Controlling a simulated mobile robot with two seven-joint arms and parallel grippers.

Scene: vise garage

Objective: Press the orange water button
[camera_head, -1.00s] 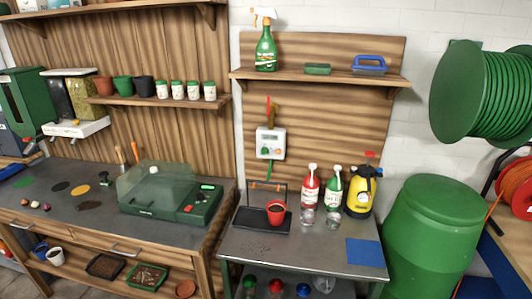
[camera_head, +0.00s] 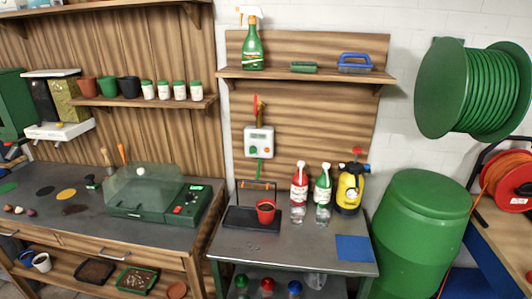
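A white control box (camera_head: 258,141) is mounted on the wooden back panel above the metal table. It has a small display at the top and two small round buttons below. The orange button (camera_head: 266,150) is at the lower right of the box, beside a green one (camera_head: 253,150) on the left. A brass tap with a red lever (camera_head: 258,108) sits just above the box, and a green hose (camera_head: 259,167) runs down from it. Below stands a red pot (camera_head: 265,211) on a black tray (camera_head: 240,222). Neither of my grippers shows in this view.
The metal table (camera_head: 290,247) holds red and green bottles (camera_head: 299,190), a yellow sprayer (camera_head: 349,188) and a blue mat (camera_head: 353,248). A green barrel (camera_head: 415,230) stands to the right. A wooden shelf (camera_head: 300,76) juts out above the box. The space before the box looks clear.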

